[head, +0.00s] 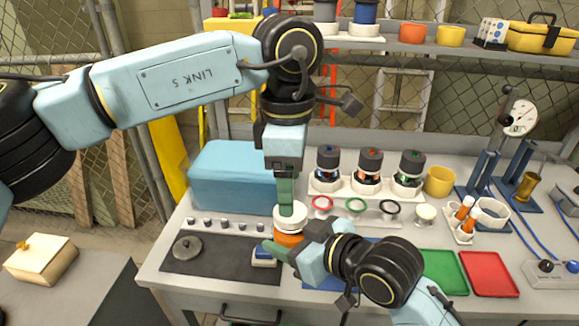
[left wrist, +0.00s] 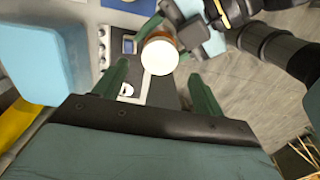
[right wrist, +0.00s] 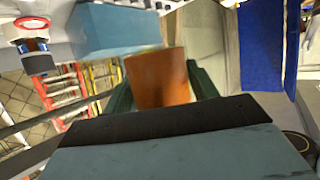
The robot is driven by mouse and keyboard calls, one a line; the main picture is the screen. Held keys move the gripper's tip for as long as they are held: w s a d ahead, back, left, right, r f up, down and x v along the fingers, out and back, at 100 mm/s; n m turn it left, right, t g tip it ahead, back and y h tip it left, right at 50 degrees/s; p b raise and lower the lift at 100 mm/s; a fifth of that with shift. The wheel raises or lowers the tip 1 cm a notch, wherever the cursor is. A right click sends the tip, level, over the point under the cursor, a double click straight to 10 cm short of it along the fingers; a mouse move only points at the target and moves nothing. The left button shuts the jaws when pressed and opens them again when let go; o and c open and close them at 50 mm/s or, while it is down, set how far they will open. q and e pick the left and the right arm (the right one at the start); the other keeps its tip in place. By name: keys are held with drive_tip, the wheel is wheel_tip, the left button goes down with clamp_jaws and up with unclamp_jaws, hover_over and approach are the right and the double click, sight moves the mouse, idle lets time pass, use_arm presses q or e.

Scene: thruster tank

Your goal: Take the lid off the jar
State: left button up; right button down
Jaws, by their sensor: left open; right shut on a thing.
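The jar has an orange body (head: 288,240) and a white lid (head: 290,215) on top, and stands upright near the middle of the bench front. In the right wrist view the orange body (right wrist: 158,78) sits between the fingers of my right gripper (right wrist: 160,88), which is shut on it from the side. My left gripper (head: 286,192) points down over the jar, open. In the left wrist view the round white lid (left wrist: 160,56) shows between and beyond the fingers of my left gripper (left wrist: 160,85); I cannot tell whether they touch it.
A blue box (head: 232,178) stands behind left of the jar. A dark mat (head: 225,258) with a grey round lid (head: 187,247) lies left. Coloured rings (head: 356,206) and capped thrusters (head: 368,168) are behind right. Green (head: 442,272) and red (head: 488,274) trays lie right.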

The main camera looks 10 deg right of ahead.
sight(291, 233)
use_arm(q)
drive_tip(key=shift+s+f, duration=0.1)
drive_tip(key=shift+f, duration=2.25)
drive_tip(key=c, duration=1)
drive_tip(key=shift+c, duration=0.2)
drive_tip(key=shift+n, duration=1.5)
drive_tip(key=shift+r, duration=0.25)
drive_tip(key=shift+r, duration=0.85)
